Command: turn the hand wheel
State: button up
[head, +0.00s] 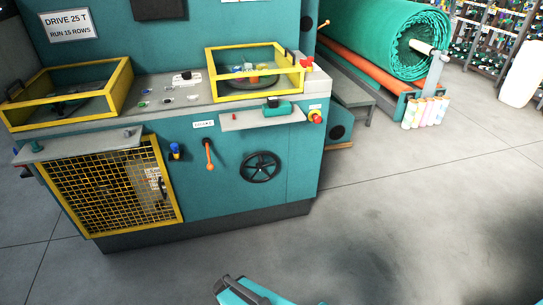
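The hand wheel (260,168) is a black spoked wheel on the teal front panel of the machine, right of the middle of that panel. It faces outward and nothing covers it. My gripper is not seen in the head view. A teal and dark grey part at the bottom edge looks like part of my own arm; it is well below the wheel and apart from the machine.
Left of the wheel are an orange-handled lever (209,154), a blue knob (175,150) and a yellow-framed mesh door (112,187). A small shelf (262,119) juts out above the wheel, near a red button (316,117). Grey floor (400,220) in front is clear.

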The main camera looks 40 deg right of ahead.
aim_at(261, 171)
jog(key=u, duration=1.8)
jog(key=k, duration=0.1)
jog(key=z, duration=2.75)
